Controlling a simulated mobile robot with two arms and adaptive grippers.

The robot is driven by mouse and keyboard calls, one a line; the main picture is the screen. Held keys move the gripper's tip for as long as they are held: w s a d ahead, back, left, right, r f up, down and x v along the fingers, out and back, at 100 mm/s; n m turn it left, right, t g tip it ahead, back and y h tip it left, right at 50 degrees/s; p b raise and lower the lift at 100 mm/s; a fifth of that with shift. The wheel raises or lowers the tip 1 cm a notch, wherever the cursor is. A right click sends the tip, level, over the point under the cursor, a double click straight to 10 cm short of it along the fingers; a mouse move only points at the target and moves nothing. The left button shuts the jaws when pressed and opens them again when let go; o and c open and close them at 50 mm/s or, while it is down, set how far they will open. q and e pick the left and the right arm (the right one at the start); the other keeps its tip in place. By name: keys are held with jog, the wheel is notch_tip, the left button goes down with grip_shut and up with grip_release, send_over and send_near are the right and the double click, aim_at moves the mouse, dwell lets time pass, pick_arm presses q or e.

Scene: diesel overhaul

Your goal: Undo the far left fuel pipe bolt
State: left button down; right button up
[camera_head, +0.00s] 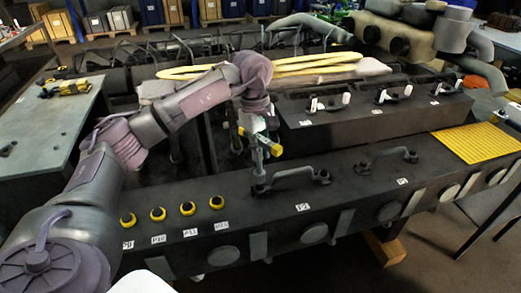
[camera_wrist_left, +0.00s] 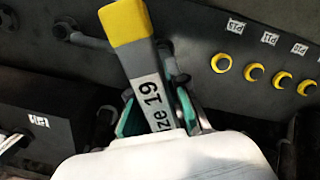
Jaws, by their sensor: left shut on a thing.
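My left gripper (camera_head: 257,130) is above the dark engine block, and its fingers show in the left wrist view (camera_wrist_left: 160,118). It is shut on a grey wrench with a yellow end (camera_head: 257,151), marked "ze 19" in the left wrist view (camera_wrist_left: 150,92). Below the gripper, a dark fuel pipe (camera_head: 292,172) arches over the block top between two end fittings. The left end fitting (camera_head: 258,190) is directly under the gripper and tool. I cannot tell whether the tool touches the bolt there. My right gripper is not in view.
Several yellow-ringed holes (camera_head: 158,214) line the block's front left. A second fuel pipe (camera_head: 388,155) lies to the right. A raised dark housing with levers (camera_head: 375,123) stands behind. A yellow mat (camera_head: 475,143) lies at right. A grey-green bench (camera_head: 45,125) stands at left.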

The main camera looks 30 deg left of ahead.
pick_arm(q)
jog(key=shift+f, duration=0.5)
jog(key=shift+f+b, duration=0.9)
jog(key=shift+f, duration=0.05)
jog(key=shift+r, duration=0.1)
